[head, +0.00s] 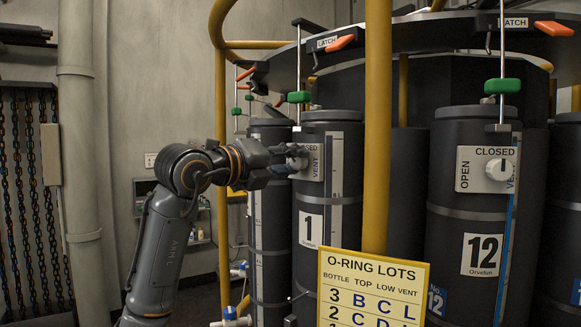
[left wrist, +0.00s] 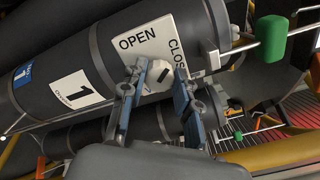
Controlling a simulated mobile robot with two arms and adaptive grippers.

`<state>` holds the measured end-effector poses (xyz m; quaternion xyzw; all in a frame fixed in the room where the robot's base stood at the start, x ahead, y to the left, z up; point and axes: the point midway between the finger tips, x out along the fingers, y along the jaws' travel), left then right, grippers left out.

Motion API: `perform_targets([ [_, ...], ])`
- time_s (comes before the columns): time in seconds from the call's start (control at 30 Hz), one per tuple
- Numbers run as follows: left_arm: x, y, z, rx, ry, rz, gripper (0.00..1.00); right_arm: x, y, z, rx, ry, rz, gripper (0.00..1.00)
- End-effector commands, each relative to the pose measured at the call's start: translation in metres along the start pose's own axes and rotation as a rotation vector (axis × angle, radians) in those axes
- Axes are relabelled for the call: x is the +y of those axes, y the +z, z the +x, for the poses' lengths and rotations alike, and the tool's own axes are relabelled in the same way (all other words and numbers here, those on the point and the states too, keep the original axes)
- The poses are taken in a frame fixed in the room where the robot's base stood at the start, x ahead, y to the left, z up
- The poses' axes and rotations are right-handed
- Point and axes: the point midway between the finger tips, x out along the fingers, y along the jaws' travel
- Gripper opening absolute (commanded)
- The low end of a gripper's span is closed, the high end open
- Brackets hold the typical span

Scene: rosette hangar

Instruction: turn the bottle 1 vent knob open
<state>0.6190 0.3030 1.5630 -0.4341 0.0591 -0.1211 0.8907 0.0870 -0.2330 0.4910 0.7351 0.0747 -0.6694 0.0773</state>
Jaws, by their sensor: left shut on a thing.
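Bottle 1 (head: 311,262) is a dark upright cylinder with a white "1" label, and it also shows tilted in the left wrist view (left wrist: 105,65). Its white vent plate (left wrist: 165,42) reads OPEN and, partly covered, CLOSED. The pale round vent knob (left wrist: 155,79) sits on this plate and has a dark mark. My left gripper (head: 290,161) reaches it from the left in the head view and hides most of it there. In the left wrist view its two blue-grey fingers (left wrist: 160,76) are shut on the knob, one on each side. My right gripper is not in view.
Bottle 12 (head: 447,240) stands to the right with its own vent knob (head: 498,169). A yellow post (head: 377,130) and an O-ring lots sign (head: 372,290) stand in front of the bottles. Green-handled latch rods (head: 299,97) hang above.

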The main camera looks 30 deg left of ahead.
Motion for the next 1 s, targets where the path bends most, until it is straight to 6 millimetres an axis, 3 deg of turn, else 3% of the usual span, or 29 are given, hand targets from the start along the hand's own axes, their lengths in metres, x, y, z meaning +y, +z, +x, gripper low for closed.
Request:
perform_targets([
  [0.6, 0.003, -0.001, 0.0, -0.001, -0.001, -0.576, 0.0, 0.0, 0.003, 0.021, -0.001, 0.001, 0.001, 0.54],
  [1.0, 0.003, -0.001, 0.0, -0.001, 0.0, -0.829, 0.0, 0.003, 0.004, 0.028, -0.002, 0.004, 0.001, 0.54],
])
